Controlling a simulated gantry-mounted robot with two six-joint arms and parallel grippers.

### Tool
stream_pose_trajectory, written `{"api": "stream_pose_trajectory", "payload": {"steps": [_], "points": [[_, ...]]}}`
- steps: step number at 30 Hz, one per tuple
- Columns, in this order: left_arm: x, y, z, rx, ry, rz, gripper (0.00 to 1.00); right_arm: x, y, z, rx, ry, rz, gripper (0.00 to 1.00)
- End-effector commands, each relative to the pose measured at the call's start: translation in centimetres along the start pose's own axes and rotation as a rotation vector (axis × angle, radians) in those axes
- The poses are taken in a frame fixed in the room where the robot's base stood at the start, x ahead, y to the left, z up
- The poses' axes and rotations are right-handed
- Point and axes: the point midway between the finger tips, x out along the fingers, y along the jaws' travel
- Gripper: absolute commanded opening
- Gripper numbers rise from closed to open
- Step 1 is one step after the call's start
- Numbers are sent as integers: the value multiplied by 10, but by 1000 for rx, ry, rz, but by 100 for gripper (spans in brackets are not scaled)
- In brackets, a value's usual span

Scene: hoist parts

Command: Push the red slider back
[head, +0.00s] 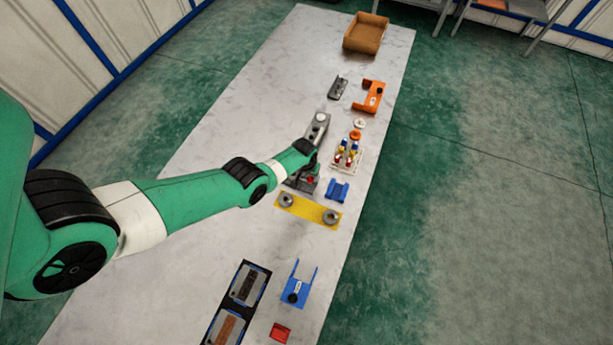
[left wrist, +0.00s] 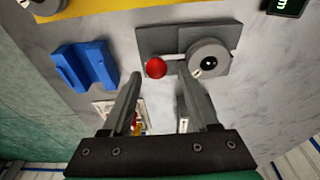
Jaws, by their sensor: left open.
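The red slider (left wrist: 156,68) is a round red knob on a dark grey plate (left wrist: 182,40), near a slot in it. It also shows in the head view (head: 310,180), just below my left wrist. A grey round dial (left wrist: 208,58) sits on the same plate, right of the knob in the left wrist view. My left gripper (left wrist: 160,78) is open, its two fingertips pointing at the plate with the red knob appearing between them. I cannot tell whether a finger touches it. My left arm partly covers the plate in the head view. My right gripper is not in view.
A blue bracket (head: 338,190) and a yellow plate with grey discs (head: 308,209) lie close by. A white tray with coloured parts (head: 347,156) stands to the right. An orange bracket (head: 370,97) and a cardboard box (head: 366,34) are farther back. The table's left side is mostly bare.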

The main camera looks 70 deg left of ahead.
Motion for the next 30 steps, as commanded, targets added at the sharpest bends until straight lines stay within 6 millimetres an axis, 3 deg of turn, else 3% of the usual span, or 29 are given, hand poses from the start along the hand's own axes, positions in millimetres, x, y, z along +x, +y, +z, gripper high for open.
{"api": "stream_pose_trajectory", "payload": {"steps": [12, 25, 28, 30], "points": [[-38, 0, -8, 0, 0, 1, 60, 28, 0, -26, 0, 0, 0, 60], [-39, 1, -9, 35, 4, 3, 60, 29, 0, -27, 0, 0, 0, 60], [-62, 14, -54, 71, 127, 38, 60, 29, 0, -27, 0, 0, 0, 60], [-98, 27, -104, 93, 273, 74, 60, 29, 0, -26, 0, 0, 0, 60]]}}
